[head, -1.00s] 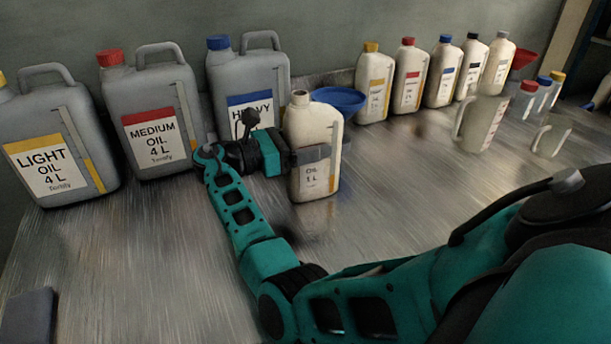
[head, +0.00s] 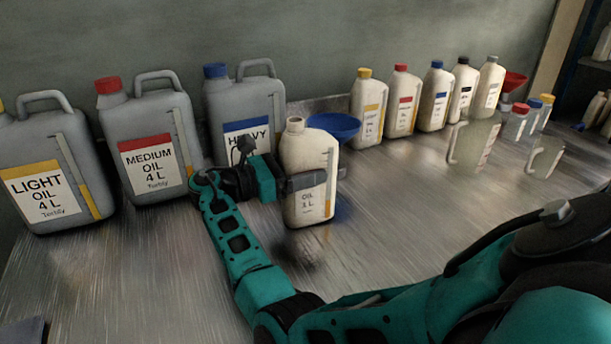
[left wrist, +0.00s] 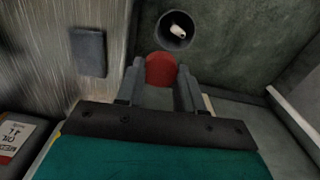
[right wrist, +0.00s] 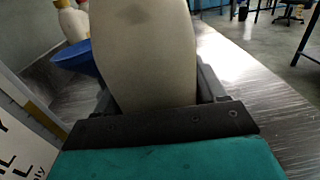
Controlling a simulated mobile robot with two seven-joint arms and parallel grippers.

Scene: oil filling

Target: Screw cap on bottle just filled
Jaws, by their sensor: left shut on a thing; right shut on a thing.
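A white 1 L oil bottle (head: 311,160) stands upright or is held upright over the metal worktop, its neck bare at the top. My right gripper (head: 312,181) is shut around its body from the left side. In the right wrist view the bottle (right wrist: 145,50) fills the space between the fingers. My left gripper (left wrist: 160,84) shows only in the left wrist view. It is shut on a round red cap (left wrist: 160,68), away from the bottle. Whether the bottle's base touches the worktop I cannot tell.
Large grey oil jugs, including the medium one (head: 150,130), stand behind and left. A blue funnel (head: 335,125) sits just behind the bottle. Several capped bottles and clear jugs stand back right. Beyond the left gripper is a bin (left wrist: 175,30) with a white object inside.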

